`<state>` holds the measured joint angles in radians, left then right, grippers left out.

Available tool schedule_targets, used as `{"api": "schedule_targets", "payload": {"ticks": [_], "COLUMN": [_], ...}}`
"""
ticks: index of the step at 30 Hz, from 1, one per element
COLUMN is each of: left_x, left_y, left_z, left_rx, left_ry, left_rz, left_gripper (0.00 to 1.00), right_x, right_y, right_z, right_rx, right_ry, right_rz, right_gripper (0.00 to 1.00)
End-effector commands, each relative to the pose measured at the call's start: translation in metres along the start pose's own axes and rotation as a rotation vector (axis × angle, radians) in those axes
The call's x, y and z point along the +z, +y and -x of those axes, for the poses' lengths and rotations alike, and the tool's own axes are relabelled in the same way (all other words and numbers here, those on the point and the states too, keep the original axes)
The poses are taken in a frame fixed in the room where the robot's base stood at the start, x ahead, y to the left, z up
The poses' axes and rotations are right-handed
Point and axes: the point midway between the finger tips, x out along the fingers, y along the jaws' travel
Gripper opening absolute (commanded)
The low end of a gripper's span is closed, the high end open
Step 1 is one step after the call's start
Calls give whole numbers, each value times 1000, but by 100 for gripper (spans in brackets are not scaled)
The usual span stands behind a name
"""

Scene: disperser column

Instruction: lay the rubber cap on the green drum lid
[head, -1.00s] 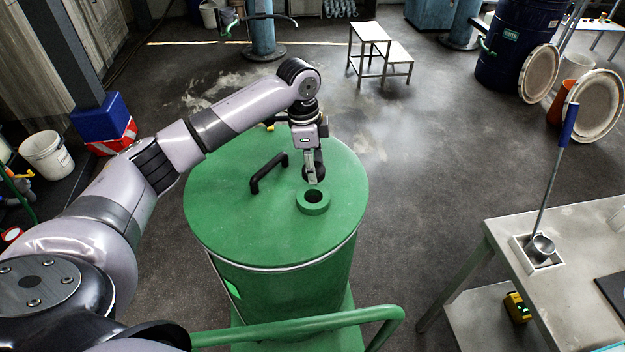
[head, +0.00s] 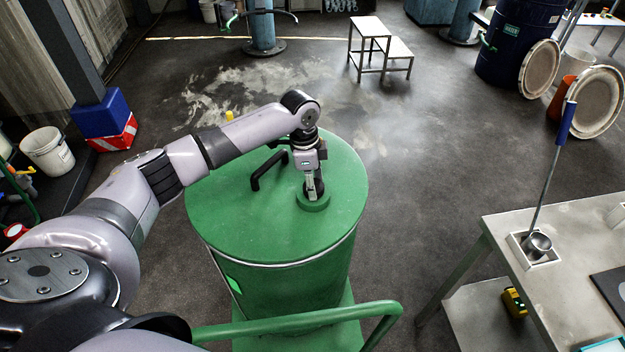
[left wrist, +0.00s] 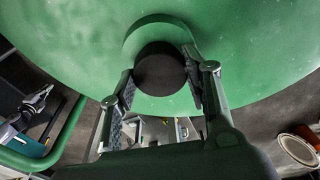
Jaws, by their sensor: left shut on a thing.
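The green drum lid (head: 245,225) is the round top of the green drum, with a black handle (head: 262,170) and a raised green ring (head: 314,207) around an opening. My left gripper (head: 312,184) is over that ring, pointing down. It is shut on the black rubber cap (left wrist: 160,69), which sits between the two fingers in the left wrist view. The cap covers the ring's opening there, with the ring showing around its far side. I cannot tell whether the cap touches the ring or hangs just above it.
A green rail (head: 300,325) runs in front of the drum. A metal table (head: 500,240) with a ladle in a white holder (head: 535,250) stands at the right. A white step stool (head: 382,48) is farther back. The floor around the drum's far side is clear.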

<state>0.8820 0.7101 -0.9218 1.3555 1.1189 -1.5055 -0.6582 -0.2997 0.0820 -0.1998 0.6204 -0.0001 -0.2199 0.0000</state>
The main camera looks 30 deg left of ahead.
Motion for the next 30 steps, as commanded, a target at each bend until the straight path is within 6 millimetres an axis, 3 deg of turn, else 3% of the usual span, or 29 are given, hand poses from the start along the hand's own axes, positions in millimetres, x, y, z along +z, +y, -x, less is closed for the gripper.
{"api": "schedule_targets", "payload": {"ticks": [9,10,18,30], "left_x": [1,1,1,0], "left_y": [0,0,0,-1], "left_z": [-7,-7,-7,-1], "left_rx": [-1,-1,-1,-2], "left_ry": [1,0,0,1], "left_rz": [0,0,0,0], "left_gripper": [17,46,64,65], "right_x": [0,0,0,-1], "right_y": [0,0,0,-3], "right_z": [1,1,1,0], "right_rx": [0,0,0,-3], "right_ry": [0,0,0,1], "right_rz": [-1,-1,-1,-2], "right_gripper": [0,0,0,0]}}
